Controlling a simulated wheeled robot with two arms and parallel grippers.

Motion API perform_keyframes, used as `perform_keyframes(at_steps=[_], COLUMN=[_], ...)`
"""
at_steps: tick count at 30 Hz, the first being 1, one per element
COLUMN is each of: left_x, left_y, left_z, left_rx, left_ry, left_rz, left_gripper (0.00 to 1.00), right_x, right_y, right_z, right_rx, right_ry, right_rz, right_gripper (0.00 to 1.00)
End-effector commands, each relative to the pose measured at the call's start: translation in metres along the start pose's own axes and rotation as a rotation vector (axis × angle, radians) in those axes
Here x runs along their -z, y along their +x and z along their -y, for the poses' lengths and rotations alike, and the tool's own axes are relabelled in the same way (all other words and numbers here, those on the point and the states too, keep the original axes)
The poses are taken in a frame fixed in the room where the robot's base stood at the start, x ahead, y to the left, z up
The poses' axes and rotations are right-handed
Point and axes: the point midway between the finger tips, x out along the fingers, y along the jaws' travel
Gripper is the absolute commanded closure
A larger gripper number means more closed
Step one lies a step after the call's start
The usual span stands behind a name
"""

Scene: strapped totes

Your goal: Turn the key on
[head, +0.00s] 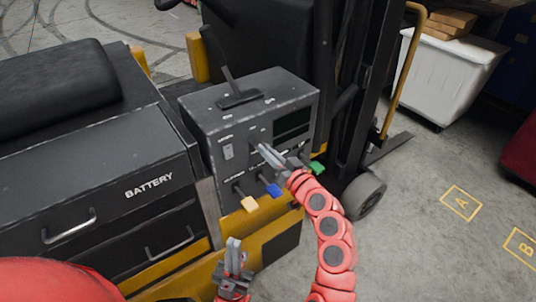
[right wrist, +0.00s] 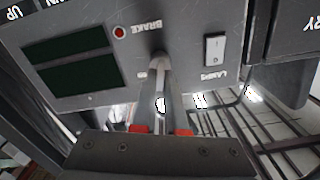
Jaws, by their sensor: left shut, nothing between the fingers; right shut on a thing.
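The grey control box (head: 262,98) stands on the forklift, its front panel facing me. My right gripper (head: 262,148) reaches the panel and is shut on the key, left of the dark screen. In the right wrist view the panel (right wrist: 185,75) appears upside down. There the right gripper's fingers (right wrist: 160,72) meet at the key switch (right wrist: 158,53), between the BRAKE lamp and the LAMPS rocker switch. The fingers hide most of the key, so its angle cannot be told. My left gripper (head: 233,243) is shut and empty, below and apart from the panel.
Yellow (head: 250,204), blue (head: 273,191) and green (head: 317,168) lever knobs stick out below the panel, close to my right gripper. A black lever (head: 238,98) rises from the box top. The BATTERY cabinet (head: 150,187) is at left. A white bin (head: 445,75) stands at back right.

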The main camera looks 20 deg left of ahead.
Motion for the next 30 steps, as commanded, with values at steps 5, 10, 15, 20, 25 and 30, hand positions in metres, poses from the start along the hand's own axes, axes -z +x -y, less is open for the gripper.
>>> perform_keyframes(at_steps=[5,10,15,20,25,30], left_x=[-0.001,-0.0012,-0.0011,-0.001,-0.0007,-0.0005], left_y=[-0.006,-0.0072,-0.0068,-0.0056,-0.0043,-0.0035], left_z=[-0.0003,-0.0004,-0.0003,-0.0003,-0.0002,-0.0002], left_rx=[0.0,0.0,0.0,0.0,0.0,0.0], left_ry=[0.0,0.0,0.0,0.0,0.0,0.0], left_rz=[0.0,0.0,0.0,0.0,0.0,0.0], left_gripper=[1.0,1.0,1.0,1.0,1.0,1.0], right_x=[0.0002,0.0007,0.0012,0.0018,0.0018,0.0023], right_y=[-0.0003,-0.0003,-0.0003,-0.0003,-0.0003,-0.0003], right_z=[-0.0017,-0.0021,-0.0025,-0.0025,-0.0031,-0.0032], right_rx=[-0.001,-0.001,-0.001,0.0,0.0,0.001], right_ry=[0.169,0.331,0.48,0.596,0.688,0.747], right_rz=[-0.005,-0.005,-0.004,-0.004,-0.005,-0.006], right_gripper=[1.0,1.0,1.0,1.0,1.0,1.0])
